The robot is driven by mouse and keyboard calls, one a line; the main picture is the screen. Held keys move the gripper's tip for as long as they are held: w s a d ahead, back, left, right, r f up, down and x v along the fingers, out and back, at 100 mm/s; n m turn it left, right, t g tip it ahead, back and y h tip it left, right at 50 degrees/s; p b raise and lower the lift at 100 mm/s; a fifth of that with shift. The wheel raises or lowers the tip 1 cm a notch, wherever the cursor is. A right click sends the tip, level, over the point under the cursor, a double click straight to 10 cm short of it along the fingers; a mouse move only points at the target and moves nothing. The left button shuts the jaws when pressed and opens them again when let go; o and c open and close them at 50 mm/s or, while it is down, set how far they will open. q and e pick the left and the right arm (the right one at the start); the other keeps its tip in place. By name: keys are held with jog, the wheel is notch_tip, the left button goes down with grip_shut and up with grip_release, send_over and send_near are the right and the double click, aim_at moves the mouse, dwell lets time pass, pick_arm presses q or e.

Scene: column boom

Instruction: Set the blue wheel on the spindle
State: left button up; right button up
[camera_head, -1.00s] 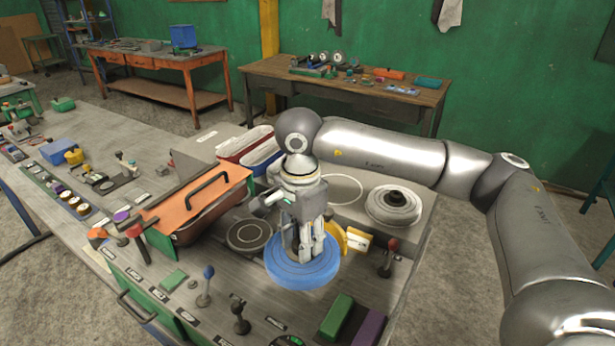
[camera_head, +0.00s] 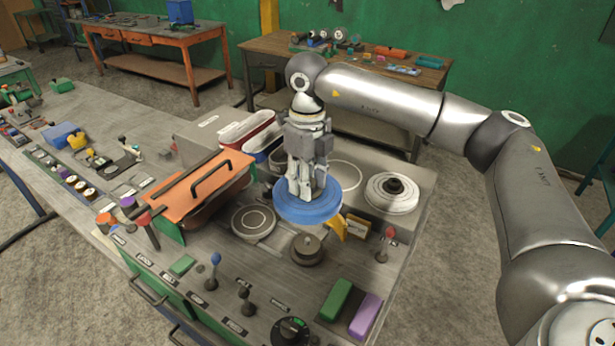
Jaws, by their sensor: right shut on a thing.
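My right gripper (camera_head: 308,190) points down and is shut on the blue wheel (camera_head: 318,211), gripping it at its middle. The wheel is a flat blue disc, held about level above the bench; the fingers hide its centre. In front of and below it is a grey round stand (camera_head: 307,249) with a short stub on top. To the right is a pale round plate with a dark raised hub (camera_head: 393,188). I cannot tell for sure which of these is the spindle. My left gripper is not in view.
A dark ringed disc (camera_head: 253,222) and an orange-lidded box (camera_head: 203,187) lie left of the wheel. A yellow part (camera_head: 338,229) and a red-knobbed lever (camera_head: 387,240) stand at right. Green (camera_head: 336,299) and purple (camera_head: 365,315) blocks lie at the front.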

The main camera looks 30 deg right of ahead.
jog(key=shift+f+b, duration=4.75)
jog(key=shift+f, duration=2.45)
jog(key=shift+f, duration=0.1)
jog(key=o, duration=1.7)
jog(key=shift+c, duration=0.2)
notch_tip(320, 180, up, 8)
jog(key=p, duration=0.3)
jog(key=shift+f+p, duration=0.25)
jog(key=shift+p, duration=0.15)
